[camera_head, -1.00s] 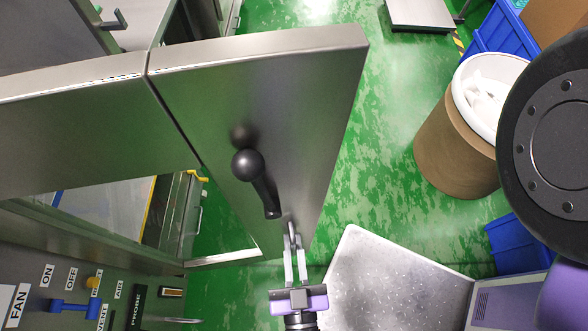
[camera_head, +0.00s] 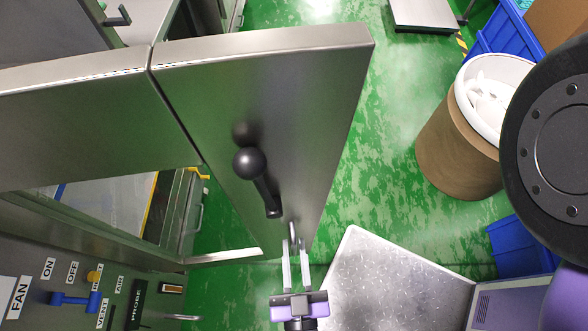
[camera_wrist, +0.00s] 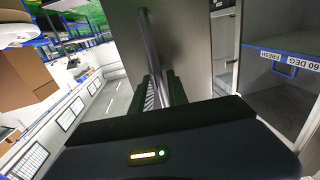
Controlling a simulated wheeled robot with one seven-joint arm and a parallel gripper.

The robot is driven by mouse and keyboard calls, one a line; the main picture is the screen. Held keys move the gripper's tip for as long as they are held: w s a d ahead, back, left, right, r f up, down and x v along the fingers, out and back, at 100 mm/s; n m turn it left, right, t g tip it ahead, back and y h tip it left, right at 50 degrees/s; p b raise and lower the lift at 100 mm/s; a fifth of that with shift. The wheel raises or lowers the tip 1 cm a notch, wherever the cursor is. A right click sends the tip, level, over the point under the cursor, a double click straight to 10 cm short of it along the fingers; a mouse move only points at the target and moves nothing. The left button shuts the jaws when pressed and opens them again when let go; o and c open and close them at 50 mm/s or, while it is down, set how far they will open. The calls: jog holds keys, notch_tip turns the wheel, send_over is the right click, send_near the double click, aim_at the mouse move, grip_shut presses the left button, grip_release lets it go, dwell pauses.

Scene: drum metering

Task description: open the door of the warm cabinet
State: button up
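The warm cabinet's door appears to be the thick steel panel (camera_head: 290,110) in the head view, with a black ball-ended lever (camera_head: 252,165) on its face. A dark seam separates it from the steel panel at left. A slim metal bar handle (camera_head: 293,230) is near the door's lower edge. My gripper (camera_head: 295,247) is at this handle, its two fingers apart. In the wrist view the bar handle (camera_wrist: 150,45) runs down between the fingers (camera_wrist: 159,88). Contact with either finger cannot be told. How far the door is swung is unclear.
A control panel (camera_head: 65,280) with labelled switches is at lower left. A steel plate (camera_head: 385,275) and a brown drum (camera_head: 455,155) with white contents stand right. Green floor (camera_head: 375,170) lies open between door and drum. The wrist view shows a compartment labelled "60 DEG FRESH" (camera_wrist: 290,60) at right.

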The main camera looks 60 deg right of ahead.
jog(key=b+v, duration=0.1)
jog(key=v, duration=0.6)
jog(key=shift+d+f, duration=0.1)
dwell(0.4)
